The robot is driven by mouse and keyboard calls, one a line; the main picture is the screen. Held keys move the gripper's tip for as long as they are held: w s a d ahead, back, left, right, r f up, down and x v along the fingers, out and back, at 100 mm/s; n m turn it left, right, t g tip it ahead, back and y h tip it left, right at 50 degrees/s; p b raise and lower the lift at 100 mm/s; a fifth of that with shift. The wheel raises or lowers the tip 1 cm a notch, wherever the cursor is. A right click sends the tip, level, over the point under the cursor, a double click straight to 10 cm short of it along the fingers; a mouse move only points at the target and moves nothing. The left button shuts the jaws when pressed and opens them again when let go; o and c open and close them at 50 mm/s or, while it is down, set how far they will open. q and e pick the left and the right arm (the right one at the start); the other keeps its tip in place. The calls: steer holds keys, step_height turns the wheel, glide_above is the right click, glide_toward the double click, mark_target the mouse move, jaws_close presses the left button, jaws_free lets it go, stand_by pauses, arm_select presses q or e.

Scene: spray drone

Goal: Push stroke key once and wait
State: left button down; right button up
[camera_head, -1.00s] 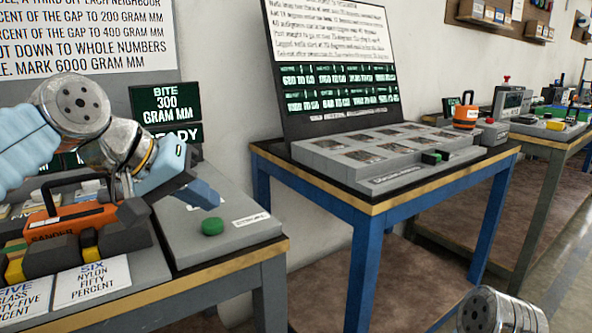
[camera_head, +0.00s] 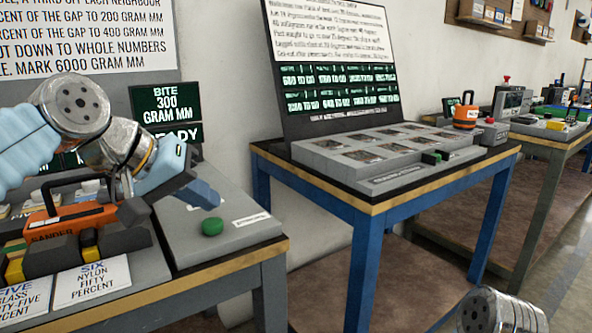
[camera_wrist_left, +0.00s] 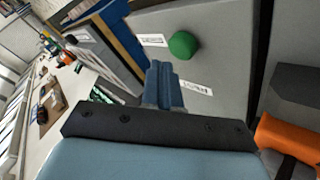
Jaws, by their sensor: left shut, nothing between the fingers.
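The stroke key (camera_head: 212,226) is a round green button on the sloped grey box (camera_head: 185,245) on the near bench, beside a small white label (camera_head: 251,219). It also shows in the left wrist view (camera_wrist_left: 184,44), just beyond the fingers. My left gripper (camera_head: 207,195) has its blue fingers shut and empty. They hang over the box, a little above and behind the key, and look apart from it. A green display (camera_head: 166,104) behind reads "BITE 300 GRAM MM", with a partly hidden "READY" sign (camera_head: 181,137) below. My right gripper is not in view.
An orange sander (camera_head: 70,222) sits among dark blocks left of the key box. White cards (camera_head: 92,282) lie in front of it. A blue-legged table (camera_head: 372,195) with a grey panel stands to the right, across a gap.

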mark_target(206, 224)
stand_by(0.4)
arm_select(q)
steer(key=shift+f+b, duration=0.35)
steer(key=shift+f, duration=0.1)
steer(key=shift+f+b, duration=0.4)
steer(key=shift+f, duration=0.15)
stand_by(0.5)
steer(key=shift+r, duration=0.1)
steer(key=shift+r+p, duration=0.9)
steer(key=shift+p, duration=0.1)
step_height(206, 224, up, 6)
steer(key=p, duration=0.5)
steer(key=shift+p, duration=0.35)
